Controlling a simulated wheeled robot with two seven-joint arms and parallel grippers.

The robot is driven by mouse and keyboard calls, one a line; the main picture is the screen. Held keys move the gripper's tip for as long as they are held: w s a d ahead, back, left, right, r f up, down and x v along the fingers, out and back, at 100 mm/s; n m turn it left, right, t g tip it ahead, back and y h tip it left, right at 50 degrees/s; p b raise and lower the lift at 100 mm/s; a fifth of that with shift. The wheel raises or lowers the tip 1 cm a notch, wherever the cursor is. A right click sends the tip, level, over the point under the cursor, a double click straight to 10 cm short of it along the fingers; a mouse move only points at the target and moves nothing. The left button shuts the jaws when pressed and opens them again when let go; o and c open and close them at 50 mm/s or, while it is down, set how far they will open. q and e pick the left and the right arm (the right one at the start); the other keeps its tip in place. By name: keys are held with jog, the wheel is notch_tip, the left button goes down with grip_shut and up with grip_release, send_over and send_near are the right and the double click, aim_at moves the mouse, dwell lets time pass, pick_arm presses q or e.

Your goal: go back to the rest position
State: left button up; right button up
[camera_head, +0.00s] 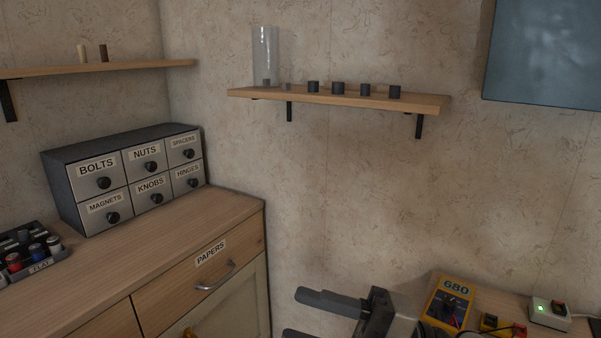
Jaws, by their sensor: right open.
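My right gripper (294,314) shows at the bottom middle. Its two dark fingers point left and stand apart, with nothing visible between them. The lower finger is partly cut off by the picture's bottom edge. The gripper appears in front of the wall, between the wooden cabinet (110,262) and the yellow meter (448,303). My left gripper is out of view.
A wall shelf (420,102) holds a clear cylinder (265,57) and several small dark cylinders. A labelled drawer box (62,192) and a tray (40,266) stand on the cabinet. A green-lit box (549,313) sits at the right.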

jog(key=w+d+f+m+t+h, duration=0.2)
jog(key=d+f+m+t+h, duration=0.4)
jog(key=m, duration=0.5)
jog(key=w+d+f+m+t+h, duration=0.1)
jog(key=d+f+m+t+h, duration=0.35)
jog(key=m+t, duration=0.6)
jog(key=s+d+f+m+g+h, duration=0.1)
jog(key=s+f+m+g+h, duration=0.2)
jog(key=f, duration=0.5)
jog(key=s+f+m+g+h, duration=0.3)
jog(key=s+f+m+g, duration=0.2)
jog(key=s+f+g, duration=0.1)
notch_tip(320, 180, down, 3)
jog(key=shift+s+d+r+h, duration=0.15)
jog(key=shift+s+d+h, duration=0.25)
jog(key=shift+s, duration=0.5)
